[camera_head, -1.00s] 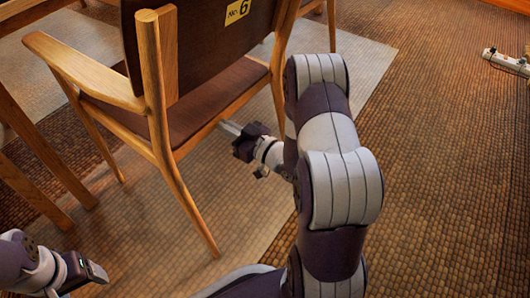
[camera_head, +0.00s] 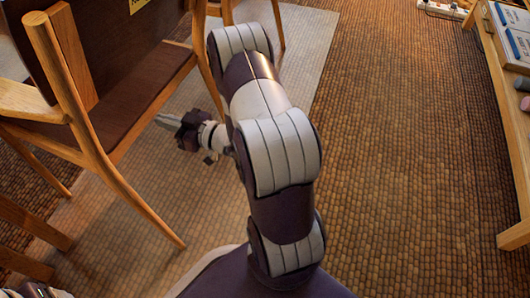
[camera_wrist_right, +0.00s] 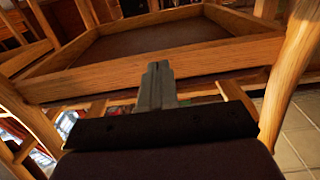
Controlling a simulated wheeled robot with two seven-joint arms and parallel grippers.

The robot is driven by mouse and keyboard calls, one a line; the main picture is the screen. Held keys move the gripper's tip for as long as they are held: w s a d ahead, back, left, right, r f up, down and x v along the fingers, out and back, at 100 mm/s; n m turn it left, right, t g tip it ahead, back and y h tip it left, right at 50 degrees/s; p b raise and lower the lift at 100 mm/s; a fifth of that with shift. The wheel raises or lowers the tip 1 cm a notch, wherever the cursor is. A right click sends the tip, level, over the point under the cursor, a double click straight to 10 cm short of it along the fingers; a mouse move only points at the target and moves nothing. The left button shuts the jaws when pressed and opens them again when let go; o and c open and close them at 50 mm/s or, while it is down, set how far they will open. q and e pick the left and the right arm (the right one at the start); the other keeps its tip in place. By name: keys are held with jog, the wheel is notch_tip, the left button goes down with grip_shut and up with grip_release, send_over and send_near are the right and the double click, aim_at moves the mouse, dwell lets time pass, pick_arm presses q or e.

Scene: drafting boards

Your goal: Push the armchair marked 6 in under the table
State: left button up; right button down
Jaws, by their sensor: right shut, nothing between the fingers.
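The armchair (camera_head: 68,126) stands at the left of the head view, with a wooden frame, brown seat and dark back. Its yellow label (camera_head: 138,4) is cut off by the top edge, so its number cannot be read now. My right gripper (camera_head: 160,121) is shut and empty, low behind the chair, with its tips close to the rear seat rail. In the right wrist view the shut fingers (camera_wrist_right: 155,72) point at the wooden rail (camera_wrist_right: 80,82) between two legs. I cannot tell whether they touch it. My left gripper is not in view.
Wooden bars (camera_head: 32,222) cross the lower left; I cannot tell what they belong to. A white power strip (camera_head: 442,8) lies at the top right. The floor (camera_head: 400,170) between is clear.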

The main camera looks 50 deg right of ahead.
jog(key=p+v, duration=0.1)
jog(key=v, duration=0.8)
jog(key=shift+r, duration=0.15)
